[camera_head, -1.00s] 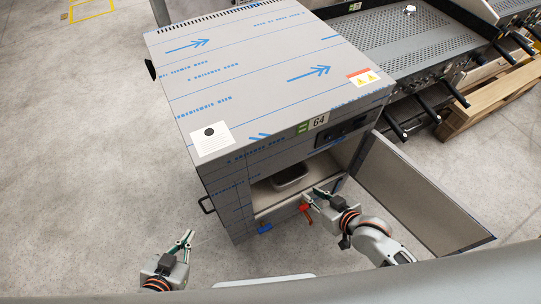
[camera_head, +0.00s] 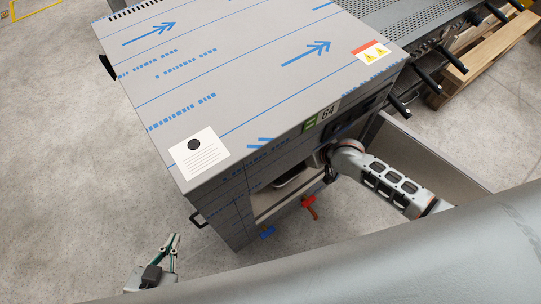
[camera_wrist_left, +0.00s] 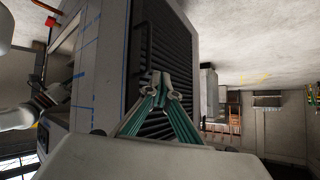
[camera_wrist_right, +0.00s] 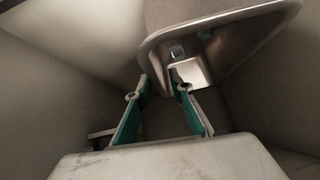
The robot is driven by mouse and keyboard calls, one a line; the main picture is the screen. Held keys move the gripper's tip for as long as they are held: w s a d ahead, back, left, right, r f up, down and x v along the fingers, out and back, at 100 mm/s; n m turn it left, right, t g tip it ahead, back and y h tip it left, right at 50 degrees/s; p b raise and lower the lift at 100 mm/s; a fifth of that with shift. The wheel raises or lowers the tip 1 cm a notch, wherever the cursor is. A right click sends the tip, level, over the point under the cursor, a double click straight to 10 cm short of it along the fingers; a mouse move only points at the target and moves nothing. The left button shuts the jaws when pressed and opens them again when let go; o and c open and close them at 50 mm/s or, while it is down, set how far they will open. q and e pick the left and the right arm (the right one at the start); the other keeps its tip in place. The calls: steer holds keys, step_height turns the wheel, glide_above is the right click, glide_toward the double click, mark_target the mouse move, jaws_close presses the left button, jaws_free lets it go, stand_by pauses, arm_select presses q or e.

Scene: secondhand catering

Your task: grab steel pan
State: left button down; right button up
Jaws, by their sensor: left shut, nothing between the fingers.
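The steel pan (camera_head: 297,180) sits inside the open cabinet, partly hidden by the cabinet top and my right arm. In the right wrist view the pan (camera_wrist_right: 215,30) fills the upper part, with its rim and a metal tab below it. My right gripper (camera_wrist_right: 159,82) is inside the cabinet with a gap between its fingers. Its right finger overlaps the tab in the picture; I cannot tell if they touch. In the head view the right fingers are hidden. My left gripper (camera_head: 173,240) is shut and empty, outside the cabinet at lower left; it also shows in the left wrist view (camera_wrist_left: 162,90).
The steel cabinet (camera_head: 230,75) has its door (camera_head: 440,165) open to the right. A red handle (camera_head: 309,207) and a blue part (camera_head: 267,233) show at its lower front. The floor left of the cabinet is clear.

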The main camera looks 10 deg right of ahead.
steer(key=shift+w+a+f, duration=0.2)
steer(key=shift+w+f, duration=0.15)
steer(key=shift+f, duration=0.05)
steer(key=b+x, duration=0.2)
steer(key=x, duration=0.3)
steer(key=shift+s+f, duration=0.1)
steer(key=shift+s, duration=0.05)
steer(key=shift+b, duration=0.35)
steer(key=shift+w, duration=0.35)
jaws_close()
